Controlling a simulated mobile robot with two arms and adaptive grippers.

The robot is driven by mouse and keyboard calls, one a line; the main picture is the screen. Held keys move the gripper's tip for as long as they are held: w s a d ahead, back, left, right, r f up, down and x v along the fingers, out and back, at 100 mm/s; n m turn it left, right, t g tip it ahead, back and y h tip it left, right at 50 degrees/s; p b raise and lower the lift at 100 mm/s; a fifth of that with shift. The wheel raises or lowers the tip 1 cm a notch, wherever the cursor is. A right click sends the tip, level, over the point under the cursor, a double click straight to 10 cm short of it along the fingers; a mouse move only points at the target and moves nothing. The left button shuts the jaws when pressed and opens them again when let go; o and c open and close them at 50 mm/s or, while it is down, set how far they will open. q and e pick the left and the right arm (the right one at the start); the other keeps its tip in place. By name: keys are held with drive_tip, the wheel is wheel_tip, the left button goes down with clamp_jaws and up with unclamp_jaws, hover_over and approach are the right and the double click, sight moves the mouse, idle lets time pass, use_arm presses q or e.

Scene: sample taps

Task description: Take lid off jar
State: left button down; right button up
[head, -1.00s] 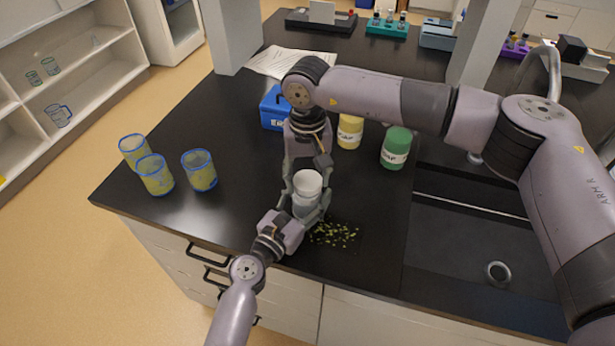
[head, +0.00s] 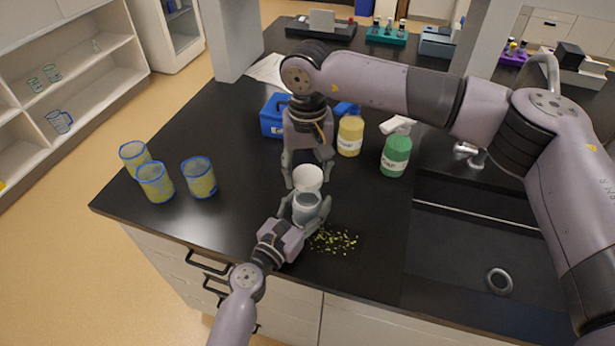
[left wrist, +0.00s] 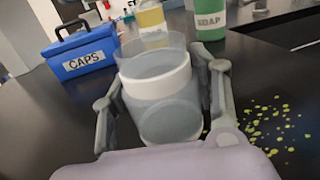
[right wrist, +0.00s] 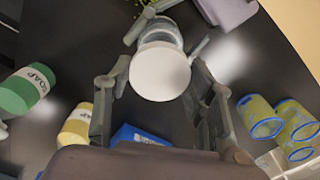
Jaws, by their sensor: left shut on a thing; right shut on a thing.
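The jar (head: 307,211) is a clear, pale cylinder standing upright near the counter's front edge. In the right wrist view the lid (right wrist: 160,71) partly covers the jar (right wrist: 160,33).
Yellow-green specks (head: 333,241) lie right of the jar. Several blue-rimmed cups (head: 199,178) stand at left. Behind are a blue CAPS box (head: 272,117), a yellow bottle (head: 350,136) and a green SOAP bottle (head: 395,157). A sink (head: 470,240) is at right.

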use_arm(q)
drive_tip(key=c, duration=0.5)
unclamp_jaws()
drive_tip(key=shift+s, duration=0.1)
